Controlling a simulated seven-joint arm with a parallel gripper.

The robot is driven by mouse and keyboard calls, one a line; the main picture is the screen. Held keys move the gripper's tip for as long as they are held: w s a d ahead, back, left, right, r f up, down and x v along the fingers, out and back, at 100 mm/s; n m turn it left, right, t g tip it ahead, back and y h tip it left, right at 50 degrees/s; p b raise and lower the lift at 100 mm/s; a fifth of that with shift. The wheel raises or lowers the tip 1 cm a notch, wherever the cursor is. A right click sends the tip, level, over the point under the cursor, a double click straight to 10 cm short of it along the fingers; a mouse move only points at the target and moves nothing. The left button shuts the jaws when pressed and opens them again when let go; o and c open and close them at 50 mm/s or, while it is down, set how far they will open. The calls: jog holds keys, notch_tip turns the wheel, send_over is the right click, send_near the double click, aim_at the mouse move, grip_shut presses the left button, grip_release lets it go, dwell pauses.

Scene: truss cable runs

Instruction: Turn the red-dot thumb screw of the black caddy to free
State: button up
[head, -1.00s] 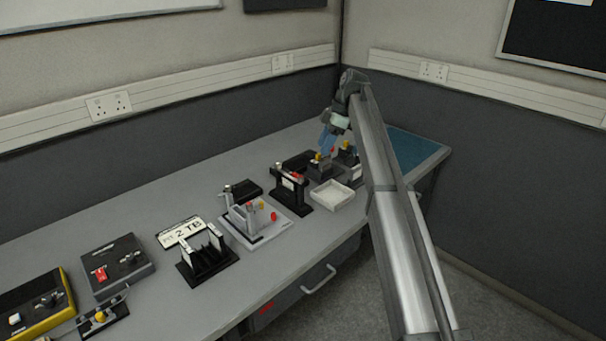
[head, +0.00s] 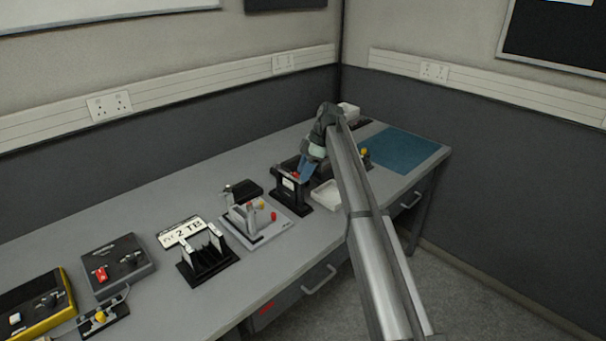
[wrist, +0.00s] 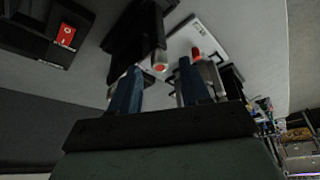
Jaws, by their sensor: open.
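The black caddy (head: 290,193) stands on the bench, left of the white tray. Its red-dot thumb screw (head: 295,175) shows near its top. My gripper (head: 305,172) with blue fingers is just at the right of this screw, pointing down. In the wrist view the black caddy (wrist: 134,38) is at upper middle, and the red-dot screw (wrist: 160,68) lies between the open fingertips (wrist: 160,78). I cannot tell whether a finger touches the screw. My fingers and wrist hide what is behind the caddy.
A grey caddy (head: 270,232) with red and yellow knobs stands close on the left. The white tray (head: 325,196) is close on the right, with dark fixtures behind my arm. A black rack (head: 207,262) is further left. The blue mat (head: 402,150) is clear.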

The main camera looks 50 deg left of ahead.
jog(key=shift+x, duration=0.85)
jog(key=shift+c, duration=0.5)
grip_shut()
